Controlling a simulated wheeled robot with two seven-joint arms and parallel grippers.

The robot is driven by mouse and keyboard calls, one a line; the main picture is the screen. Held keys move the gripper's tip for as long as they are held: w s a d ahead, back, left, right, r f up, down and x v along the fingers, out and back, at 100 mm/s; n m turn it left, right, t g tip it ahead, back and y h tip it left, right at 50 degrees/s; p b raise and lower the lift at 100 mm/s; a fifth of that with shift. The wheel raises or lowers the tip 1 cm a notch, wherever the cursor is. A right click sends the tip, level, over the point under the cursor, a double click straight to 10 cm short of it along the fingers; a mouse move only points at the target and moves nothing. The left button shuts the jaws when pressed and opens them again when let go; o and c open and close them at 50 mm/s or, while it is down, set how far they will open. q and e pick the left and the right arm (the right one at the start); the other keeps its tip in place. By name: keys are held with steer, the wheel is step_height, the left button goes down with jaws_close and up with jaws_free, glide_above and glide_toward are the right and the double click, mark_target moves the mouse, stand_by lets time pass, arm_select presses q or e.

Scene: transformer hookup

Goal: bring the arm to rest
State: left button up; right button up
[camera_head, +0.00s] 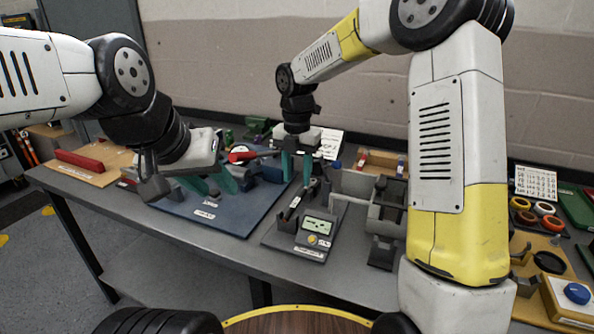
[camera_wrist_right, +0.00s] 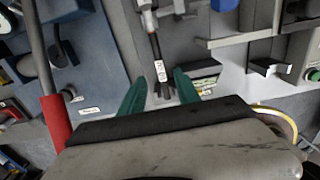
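My right gripper (camera_head: 298,166) hangs fingers-down over the back of the bench, beside the meter board. In the right wrist view its two teal fingers (camera_wrist_right: 160,92) stand apart. A black lead with a white label (camera_wrist_right: 158,72) shows between and beyond the fingertips; whether it touches them I cannot tell. My left gripper (camera_head: 210,184) is above the blue mat (camera_head: 232,222), its teal fingers apart with nothing visible between them. The meter (camera_head: 318,226) with a green display sits on a dark grey board right of the mat.
A red-handled tool (camera_head: 242,156) is close behind my left gripper. Grey fixtures (camera_head: 385,212) stand right of the meter, partly hidden by my right arm. Coloured tape rolls (camera_head: 543,208) and trays lie at far right. The bench's front strip (camera_head: 160,220) is clear.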

stand_by(0.4)
steer(key=s+d+r+m+t, duration=0.2)
steer(key=s+d+r+m, duration=0.2)
steer(key=s+m, duration=0.3)
steer(key=s+d+r+m+t+y, duration=0.1)
steer(key=s+d+r+m, duration=0.3)
steer(key=s+m, duration=0.4)
steer(key=s+d+r+m+t+y, duration=0.1)
steer(key=s+d+r+m+t, duration=0.2)
steer(key=m, duration=1.2)
steer(key=s+d, duration=0.3)
steer(key=s, duration=0.2)
steer(key=shift+d+r+m, duration=0.15)
steer(key=shift+r+m, duration=0.25)
